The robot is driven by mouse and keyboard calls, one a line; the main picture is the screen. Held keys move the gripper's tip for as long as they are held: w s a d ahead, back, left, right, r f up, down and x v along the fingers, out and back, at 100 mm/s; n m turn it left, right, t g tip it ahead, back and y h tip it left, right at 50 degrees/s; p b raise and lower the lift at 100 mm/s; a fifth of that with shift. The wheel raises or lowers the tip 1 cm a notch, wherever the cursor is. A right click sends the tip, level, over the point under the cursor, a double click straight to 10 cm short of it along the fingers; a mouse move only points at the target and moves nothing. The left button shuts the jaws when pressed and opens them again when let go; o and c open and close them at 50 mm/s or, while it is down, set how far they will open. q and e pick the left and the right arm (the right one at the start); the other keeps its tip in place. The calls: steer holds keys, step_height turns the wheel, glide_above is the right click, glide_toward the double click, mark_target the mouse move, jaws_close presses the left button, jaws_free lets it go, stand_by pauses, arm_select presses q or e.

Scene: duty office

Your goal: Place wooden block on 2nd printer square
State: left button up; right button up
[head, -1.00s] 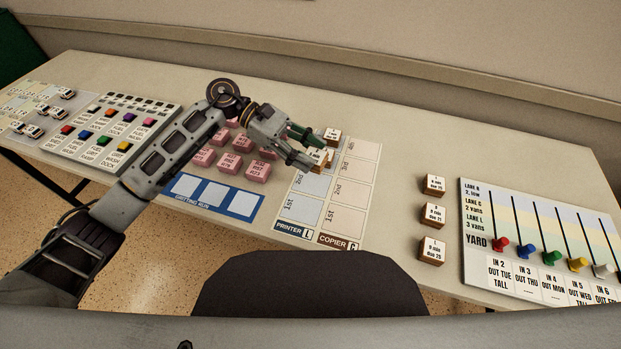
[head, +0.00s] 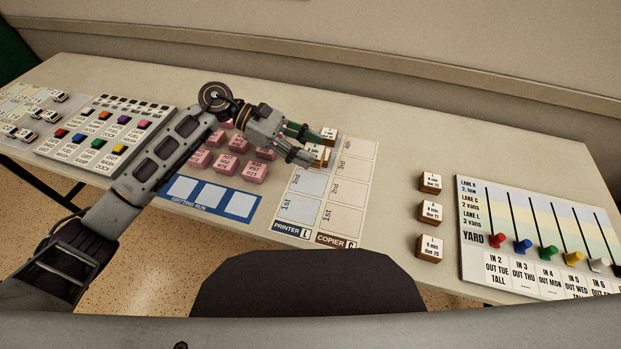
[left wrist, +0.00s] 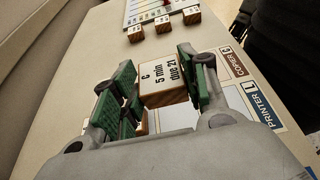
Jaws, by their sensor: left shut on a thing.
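My left gripper (head: 306,148) reaches in over the printer column of the printer and copier sheet (head: 318,237). It is shut on a wooden block (head: 320,157), which shows between its green-padded fingers. In the left wrist view the block's white top (left wrist: 164,72) reads "C, 5 min, due 21". The 2nd printer square (head: 309,183) shows in front of the gripper and looks bare. The fingers and block hide the square beyond it. Another wooden block (head: 328,134) sits farther back on the printer column, close to the gripper. I cannot tell whether the held block touches the sheet.
Pink blocks (head: 226,163) stand left of the sheet, behind a blue gritting strip (head: 243,191). Several wooden blocks (head: 431,212) stand in a row to the right. The yard board (head: 471,272) with coloured pegs is at far right. The copier squares (head: 341,219) are bare.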

arm_select(q)
glide_above(307, 182)
steer(key=shift+f, duration=2.3)
arm_select(e)
steer(key=shift+w+r, duration=0.1)
steer(key=shift+w, duration=0.05)
arm_select(q)
steer(key=shift+f, duration=0.1)
steer(key=shift+f, duration=2.4)
arm_select(e)
steer(key=shift+a+r, duration=0.1)
steer(key=shift+w, duration=0.1)
arm_select(q)
steer(key=shift+f+b, duration=0.1)
steer(key=shift+b, duration=0.2)
arm_select(e)
steer(key=shift+w+a+r, duration=0.3)
steer(key=shift+a, duration=0.05)
arm_select(q)
steer(key=o, duration=1)
steer(key=shift+o, duration=0.2)
arm_select(e)
steer(key=shift+s+a, duration=0.1)
steer(key=shift+s, duration=0.15)
steer(key=shift+s, duration=0.1)
